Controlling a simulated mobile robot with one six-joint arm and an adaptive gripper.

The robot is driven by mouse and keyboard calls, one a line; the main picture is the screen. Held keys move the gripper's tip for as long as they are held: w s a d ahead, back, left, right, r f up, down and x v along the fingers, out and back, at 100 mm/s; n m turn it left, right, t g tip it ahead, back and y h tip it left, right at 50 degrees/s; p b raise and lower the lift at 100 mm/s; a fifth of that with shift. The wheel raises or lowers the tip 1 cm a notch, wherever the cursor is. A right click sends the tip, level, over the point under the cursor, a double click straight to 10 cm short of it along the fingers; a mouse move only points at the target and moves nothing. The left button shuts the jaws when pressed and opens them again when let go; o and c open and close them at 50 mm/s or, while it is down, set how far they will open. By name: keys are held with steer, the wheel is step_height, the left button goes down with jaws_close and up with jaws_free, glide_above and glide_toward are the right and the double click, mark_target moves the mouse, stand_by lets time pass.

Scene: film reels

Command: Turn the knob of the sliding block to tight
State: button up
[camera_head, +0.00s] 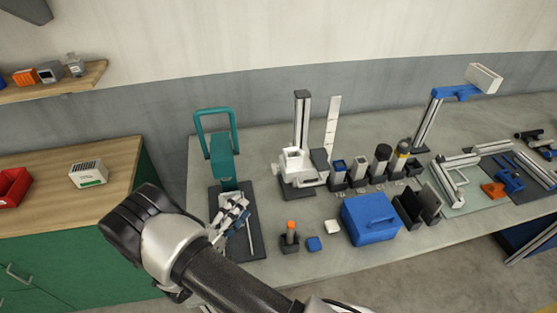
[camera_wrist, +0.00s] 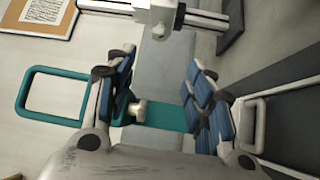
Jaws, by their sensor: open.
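A white block (camera_head: 294,158) sits low on an upright metal column (camera_head: 301,112) right of the teal device. In the wrist view, which is turned sideways, the white block (camera_wrist: 165,13) lies at the top edge with a small round knob (camera_wrist: 158,31) facing me. I cannot tell the knob's setting. My gripper (camera_head: 232,212) is open and empty, in front of the teal device, left of and nearer than the column. In the wrist view my gripper (camera_wrist: 160,68) has its fingers spread, apart from the white block and its knob.
The teal device (camera_head: 223,160) with a tall loop handle stands behind my gripper on a dark base. It also shows between the fingers (camera_wrist: 165,115). A blue box (camera_head: 370,222), an orange-topped item (camera_head: 290,230) and several dark holders fill the middle of the bench (camera_head: 330,262).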

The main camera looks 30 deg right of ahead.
mark_target(274, 169)
steer(key=b+x, duration=0.1)
steer(key=x, duration=1.5)
steer(key=shift+d, duration=0.25)
steer(key=shift+w+r, duration=0.1)
steer(key=c, duration=1.1)
steer(key=shift+o, duration=0.2)
steer(key=shift+b, duration=0.55)
steer(key=m+h+b, duration=0.1)
steer(key=m+b, duration=0.1)
steer(key=b, duration=0.1)
steer(key=m+h+b, duration=0.2)
steer(key=b, duration=0.1)
steer(key=m+h+b, duration=0.1)
steer(key=m+b, duration=0.1)
steer(key=b, duration=0.1)
steer(key=shift+w+f+g+h, duration=0.1)
steer(key=shift+f+g+h, duration=0.2)
steer(key=shift+f+h, duration=0.1)
steer(key=shift+r+b, duration=0.1)
steer(key=shift+b, duration=0.2)
